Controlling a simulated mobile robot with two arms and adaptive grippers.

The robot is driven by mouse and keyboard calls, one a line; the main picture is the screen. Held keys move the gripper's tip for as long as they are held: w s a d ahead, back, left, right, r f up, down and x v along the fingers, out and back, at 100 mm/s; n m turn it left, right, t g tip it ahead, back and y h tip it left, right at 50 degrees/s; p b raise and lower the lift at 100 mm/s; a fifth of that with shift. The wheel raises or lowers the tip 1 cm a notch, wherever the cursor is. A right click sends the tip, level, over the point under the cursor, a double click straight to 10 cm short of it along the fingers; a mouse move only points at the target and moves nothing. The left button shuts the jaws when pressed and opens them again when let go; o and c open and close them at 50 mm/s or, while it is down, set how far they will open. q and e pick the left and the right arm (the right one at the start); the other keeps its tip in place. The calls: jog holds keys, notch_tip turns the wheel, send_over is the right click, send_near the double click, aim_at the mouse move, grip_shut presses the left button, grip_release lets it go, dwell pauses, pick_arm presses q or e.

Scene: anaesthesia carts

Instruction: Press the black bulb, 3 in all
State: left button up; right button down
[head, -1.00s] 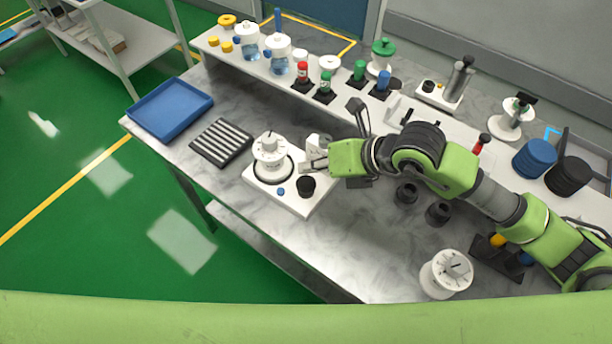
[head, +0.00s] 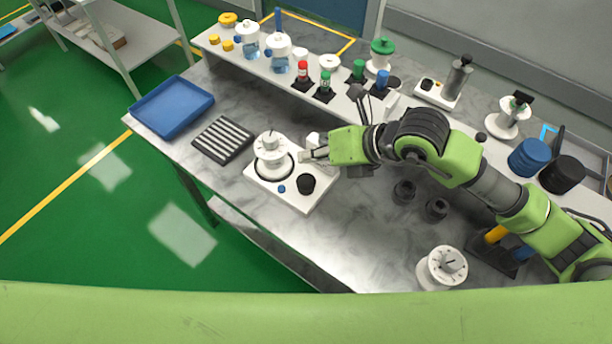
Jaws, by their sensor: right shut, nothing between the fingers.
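The black bulb (head: 306,183) stands on the front right part of a white base plate (head: 291,201) on the metal table. A white dial unit (head: 270,157) and a small blue button (head: 282,188) are on the same plate. My right gripper (head: 306,156) is shut and empty. It appears above the plate's back right part, behind the bulb in the picture and apart from it. The bulb's top is in plain view. My left gripper is not in view.
A black ribbed rack (head: 222,140) and a blue tray (head: 172,106) lie to the left. Two black knobs (head: 404,192) and a white dial (head: 441,268) stand to the right. A raised shelf with bottles and vials (head: 303,71) runs along the back. The front table middle is clear.

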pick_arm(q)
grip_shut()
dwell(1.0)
